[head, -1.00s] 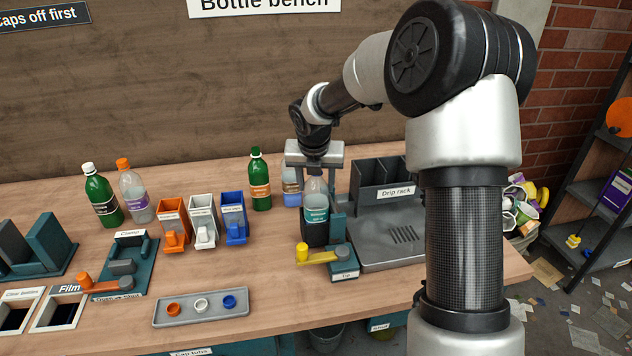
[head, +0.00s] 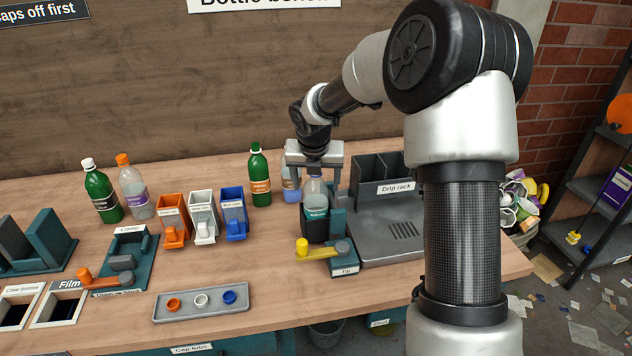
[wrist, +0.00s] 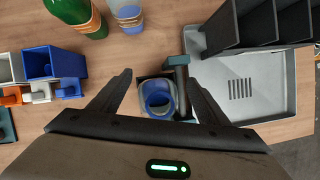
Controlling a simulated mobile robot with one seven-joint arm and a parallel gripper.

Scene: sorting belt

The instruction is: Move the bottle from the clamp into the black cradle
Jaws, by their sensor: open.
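The bottle (head: 316,194) is clear with a teal label and has no cap. It stands upright in the black cradle (head: 315,231) at the station labelled "Tip", with its lower part hidden by the cradle walls. In the wrist view, its open neck with a blue ring (wrist: 157,99) shows from above, inside the dark square cradle. My gripper (wrist: 160,85) is open, with one finger on each side of the bottle and gaps between. In the head view, it is above the bottle. The clamp (head: 122,264) at the left is empty.
A yellow-knobbed lever (head: 303,246) is in front of the cradle. The drip rack (head: 372,171) stands close at the right. A green bottle (head: 260,177) and a clear bottle (head: 290,185) are behind. Colored cap bins (head: 203,215) and a cap tray (head: 200,304) lie to the left.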

